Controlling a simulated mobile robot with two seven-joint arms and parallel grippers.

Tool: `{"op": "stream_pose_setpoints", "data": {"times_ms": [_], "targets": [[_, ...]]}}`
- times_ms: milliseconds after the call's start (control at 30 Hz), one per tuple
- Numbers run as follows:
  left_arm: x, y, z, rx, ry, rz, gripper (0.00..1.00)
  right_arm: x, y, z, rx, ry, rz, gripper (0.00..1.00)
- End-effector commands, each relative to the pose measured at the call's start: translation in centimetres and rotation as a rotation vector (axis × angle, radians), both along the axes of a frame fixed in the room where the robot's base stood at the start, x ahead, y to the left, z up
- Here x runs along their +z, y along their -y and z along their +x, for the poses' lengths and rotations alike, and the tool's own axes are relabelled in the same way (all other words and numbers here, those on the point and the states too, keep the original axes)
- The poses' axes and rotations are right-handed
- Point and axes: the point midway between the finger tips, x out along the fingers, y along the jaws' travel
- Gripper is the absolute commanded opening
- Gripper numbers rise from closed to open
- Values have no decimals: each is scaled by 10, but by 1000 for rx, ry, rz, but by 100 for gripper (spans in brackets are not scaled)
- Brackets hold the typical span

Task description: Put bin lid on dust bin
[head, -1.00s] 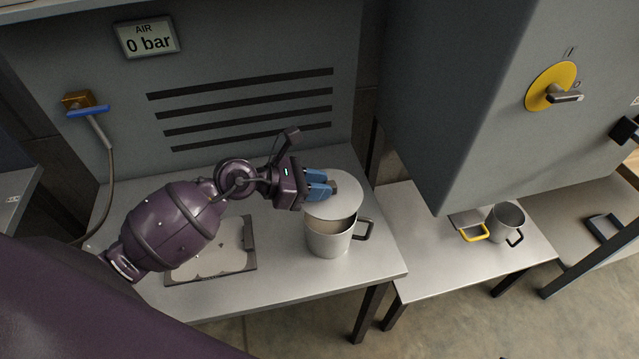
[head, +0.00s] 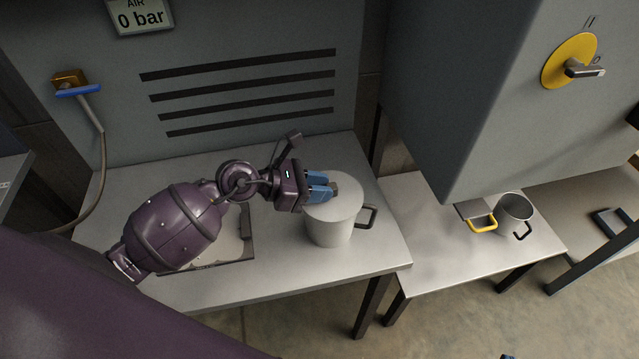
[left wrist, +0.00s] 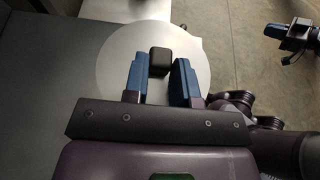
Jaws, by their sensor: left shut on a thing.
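The dust bin (head: 329,235) is a pale grey round bin with a dark side handle (head: 367,217), upright on the metal table. The round pale lid (head: 340,206) lies level over its mouth and hides the opening; no gap shows between lid and rim. My left gripper (head: 331,188) is shut on the lid's dark square knob, coming from the left. The left wrist view shows the knob (left wrist: 160,61) between the blue fingertips and the lid disc (left wrist: 115,65) beneath. My right gripper (left wrist: 277,31) shows small at that view's upper right, away from the lid; its opening is unclear.
A dustpan-like tray (head: 238,243) lies on the table (head: 290,285), partly behind my left arm. On the lower table (head: 430,255) at right stand a grey mug (head: 514,212) and a yellow-handled item (head: 482,222). A grey cabinet (head: 460,100) hangs above it.

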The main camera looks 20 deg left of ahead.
Motion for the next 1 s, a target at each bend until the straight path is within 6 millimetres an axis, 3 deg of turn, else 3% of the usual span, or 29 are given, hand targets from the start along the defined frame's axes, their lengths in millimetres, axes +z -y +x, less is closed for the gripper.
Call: {"op": "stream_pose_setpoints", "data": {"times_ms": [433,467,600,667,833,1000], "targets": [[0,0,0,1,2,0,0,-6,2,-8,-5,-19,-1,0],[0,0,0,1,2,0,26,-6,2,-8,-5,-18,-1,0],[0,0,0,0,1,1,48,-5,1,-5,-3,-13,-1,0],[0,0,0,0,1,1,55,-4,1,-4,-2,-10,0,0],[0,0,0,0,0,0,55,-1,0,1,0,0,0,0],[0,0,0,0,-1,1,79,1,-1,3,0,6,1,0]]}}
